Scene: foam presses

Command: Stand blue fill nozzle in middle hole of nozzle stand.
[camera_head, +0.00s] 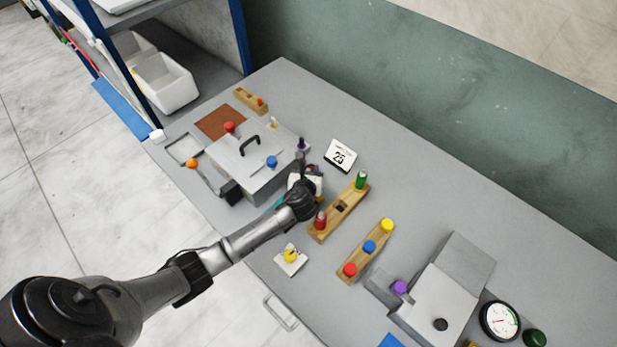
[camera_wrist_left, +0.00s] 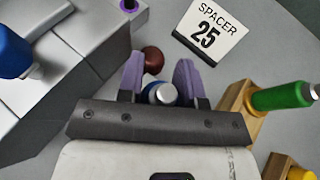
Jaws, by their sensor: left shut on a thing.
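My left gripper (camera_head: 309,174) is beside the left side of the wooden nozzle stand (camera_head: 350,202), near the grey press. In the left wrist view its purple fingers (camera_wrist_left: 160,80) are shut on the blue fill nozzle (camera_wrist_left: 162,94), of which a silver end and some blue show between them. The rest of the nozzle is hidden. The stand holds a red nozzle (camera_head: 320,221) at its near end and a green nozzle (camera_head: 361,180) at its far end. Its dark middle hole (camera_head: 340,207) looks empty. The green nozzle also shows in the wrist view (camera_wrist_left: 282,97). My right gripper is out of view.
The grey press (camera_head: 252,165) with a black handle stands left of the gripper. A "25" spacer card (camera_head: 340,155) stands behind it. A second wooden rack (camera_head: 354,259) with red, blue and yellow knobs is right of the stand. A yellow knob on a white plate (camera_head: 291,257) lies in front.

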